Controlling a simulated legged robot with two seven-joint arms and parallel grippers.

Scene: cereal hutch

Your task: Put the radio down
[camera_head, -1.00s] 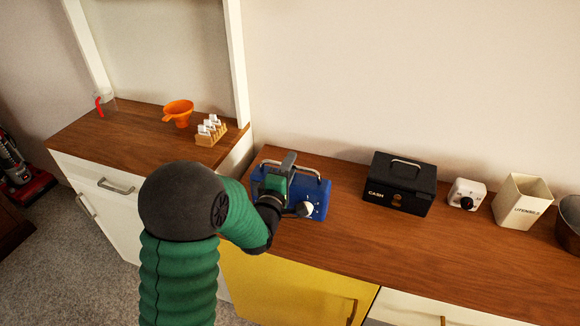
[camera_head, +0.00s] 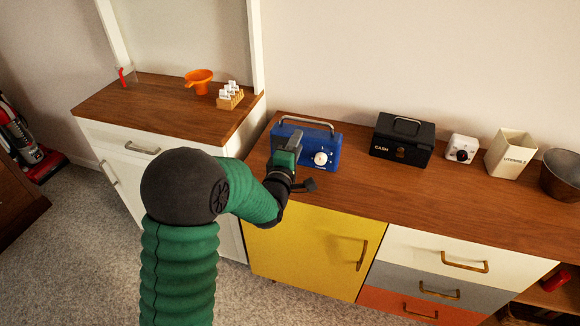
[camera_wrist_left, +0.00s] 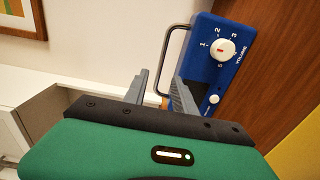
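The blue radio (camera_head: 322,145) stands upright on the wooden counter (camera_head: 380,190), with its white dial facing the front and its metal handle (camera_head: 308,120) up. My left gripper (camera_head: 304,160) is just in front of the radio's left half, covering part of its face. In the left wrist view, the fingers (camera_wrist_left: 161,80) are spread with nothing between them that I can see held. There the radio (camera_wrist_left: 214,65) is beyond them to the right, turned sideways in the picture, and its handle (camera_wrist_left: 170,50) shows past the fingertips. My right gripper is not in view.
To the right of the radio stand a black cash box (camera_head: 402,140), a white timer (camera_head: 461,149), a utensil holder (camera_head: 510,155) and a metal bowl (camera_head: 560,178).

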